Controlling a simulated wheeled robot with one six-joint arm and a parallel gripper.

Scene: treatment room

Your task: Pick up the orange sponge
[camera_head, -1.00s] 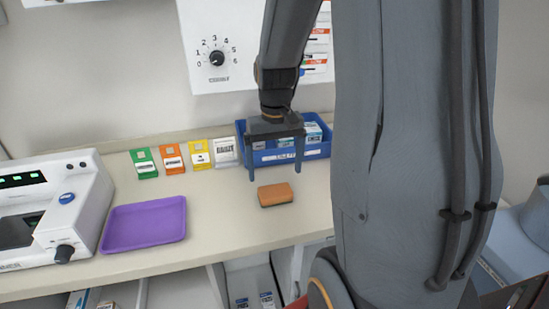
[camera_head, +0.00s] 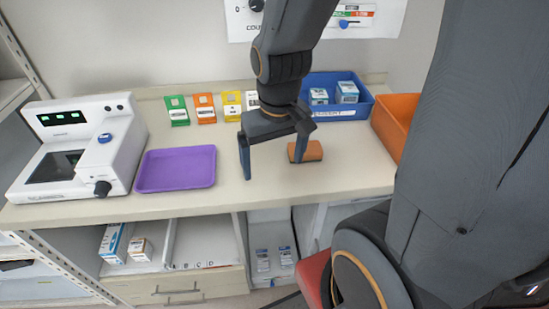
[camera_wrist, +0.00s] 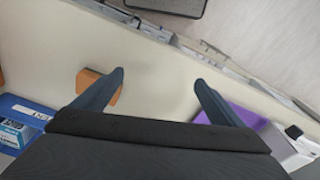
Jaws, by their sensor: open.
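The orange sponge (camera_head: 312,152) lies on the cream counter (camera_head: 350,165). My gripper (camera_head: 272,163) is open and empty, with its fingers pointing down. In the head view one finger overlaps the left end of the sponge and the other is further left, over bare counter. In the wrist view the sponge (camera_wrist: 87,82) shows beside and partly behind the left finger, outside the gap between the fingertips (camera_wrist: 158,77). I cannot tell how high the fingertips are above the counter.
A purple tray (camera_head: 176,184) and a white machine (camera_head: 70,150) are at the left. Behind are small coloured card holders, such as the green one (camera_head: 177,110), and a blue bin (camera_head: 358,108) with boxes. An orange bin (camera_head: 388,118) stands right. Front counter is clear.

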